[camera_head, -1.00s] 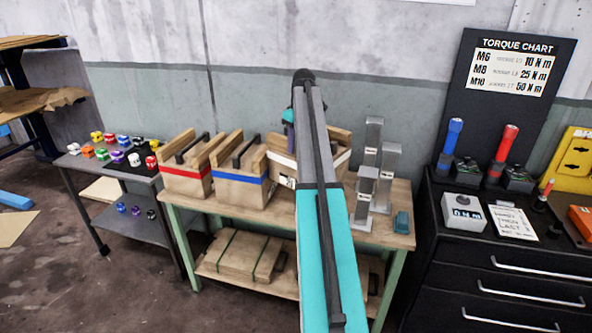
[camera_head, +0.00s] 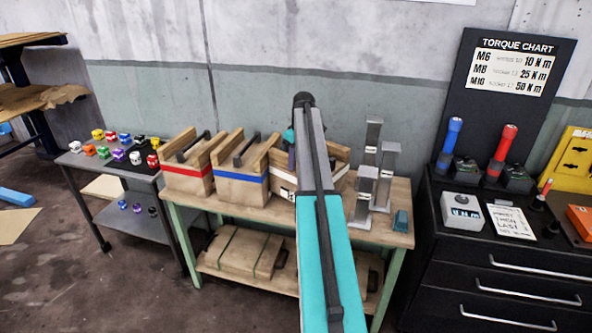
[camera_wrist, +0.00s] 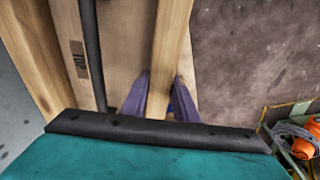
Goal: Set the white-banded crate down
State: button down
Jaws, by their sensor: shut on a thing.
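The white-banded crate (camera_head: 282,180) is a wooden crate at the middle of the bench in the head view, to the right of the blue-banded crate. My arm covers its middle. It looks level and at or very near the bench top; I cannot tell whether its base touches. In the wrist view, my gripper (camera_wrist: 160,88) has its purple fingers on either side of the crate's wooden end wall (camera_wrist: 170,40), shut on it. In the head view, the fingertips are mostly hidden behind my arm.
The blue-banded crate (camera_head: 240,178) and red-banded crate (camera_head: 187,172) stand to the left on the bench (camera_head: 330,222). Several grey metal stands (camera_head: 383,180) and a small teal block (camera_head: 401,220) are close on the right. A black tool cabinet (camera_head: 500,265) is farther right.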

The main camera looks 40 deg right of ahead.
jog(key=shift+f+p, duration=0.5)
jog(key=shift+f, duration=1.5)
jog(key=c, duration=1.4)
grip_release()
jog(key=shift+r, duration=0.1)
jog(key=shift+s+d+r+b, duration=0.1)
jog(key=shift+s+r+b, duration=0.3)
jog(key=shift+r, duration=1.55)
jog(key=shift+s+r+b, duration=0.2)
jog(key=shift+r+b, duration=0.35)
jog(key=shift+r, duration=1.35)
jog(key=shift+s+d+r+b, duration=0.1)
jog(key=shift+s+r+b, duration=0.3)
jog(key=shift+r, duration=1.55)
jog(key=shift+w+a, duration=0.1)
